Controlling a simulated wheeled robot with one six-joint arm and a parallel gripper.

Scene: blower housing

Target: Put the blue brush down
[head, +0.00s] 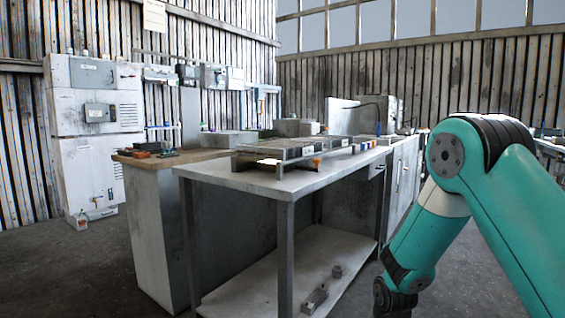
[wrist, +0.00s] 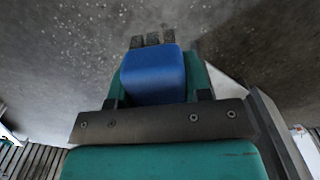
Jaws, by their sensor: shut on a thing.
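The blue brush (wrist: 155,75) is in the wrist view, with a smooth blue body and several dark bristle tufts at its far end. My gripper (wrist: 158,88) is shut on it, with dark and teal parts on both sides of the body. Grey speckled floor lies beyond the brush, and nothing in that view touches its bristles. In the head view my arm bends down at the right and its end drops out of the picture, so neither gripper nor brush shows there.
A grey metal workbench (head: 240,178) with a lower shelf (head: 265,285) stands in front. Its near top is bare; a flat rack (head: 290,148) and small coloured blocks sit farther back. A wood-topped counter (head: 135,160) adjoins at left. Open floor (head: 455,285) lies right of the bench.

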